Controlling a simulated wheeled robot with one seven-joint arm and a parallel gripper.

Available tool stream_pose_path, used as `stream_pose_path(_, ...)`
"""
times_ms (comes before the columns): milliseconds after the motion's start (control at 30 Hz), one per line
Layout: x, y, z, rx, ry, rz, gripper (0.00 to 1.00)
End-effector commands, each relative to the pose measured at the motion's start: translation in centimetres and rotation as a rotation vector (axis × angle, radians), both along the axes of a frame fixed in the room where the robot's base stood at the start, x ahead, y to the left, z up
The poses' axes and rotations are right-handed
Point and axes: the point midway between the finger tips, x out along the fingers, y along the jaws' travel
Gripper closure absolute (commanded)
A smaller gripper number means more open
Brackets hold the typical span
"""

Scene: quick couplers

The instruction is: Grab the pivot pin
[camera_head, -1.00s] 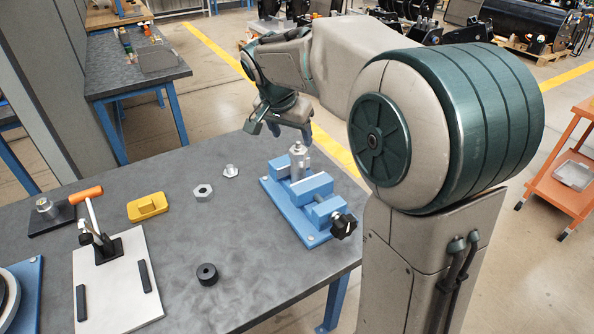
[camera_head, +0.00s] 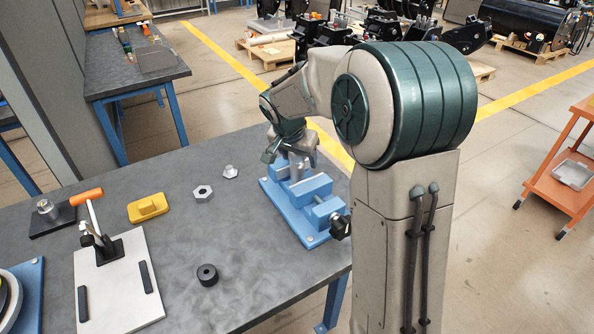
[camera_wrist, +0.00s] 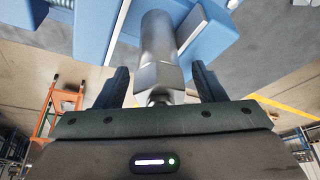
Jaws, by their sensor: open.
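The pivot pin, which I take to be the silver cylinder with a faceted end (camera_wrist: 157,45), stands in the blue vise (camera_head: 312,188). In the wrist view it lies between the two dark fingers of my gripper (camera_wrist: 161,82), with a gap on each side. In the head view my gripper (camera_head: 291,153) is over the vise's far end and hides most of the pin. My gripper is open, and its fingers straddle the pin's faceted end.
The vise's black knob (camera_head: 340,226) points toward my arm column. A hex nut (camera_head: 203,192), a small flanged fitting (camera_head: 230,171), a black ring (camera_head: 207,274), a yellow block (camera_head: 149,207) and an orange-handled clamp (camera_head: 97,225) are to the left. Bare table lies between them.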

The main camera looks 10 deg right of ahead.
Motion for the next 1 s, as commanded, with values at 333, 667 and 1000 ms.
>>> stream_pose_path(333,0.1,0.0,0.2,0.0,-0.003,0.001,1.0)
stream_pose_path(667,0.0,0.0,0.7,0.0,-0.003,0.001,1.0)
stream_pose_path(1000,0.1,0.0,5.1,0.0,-0.005,0.0,1.0)
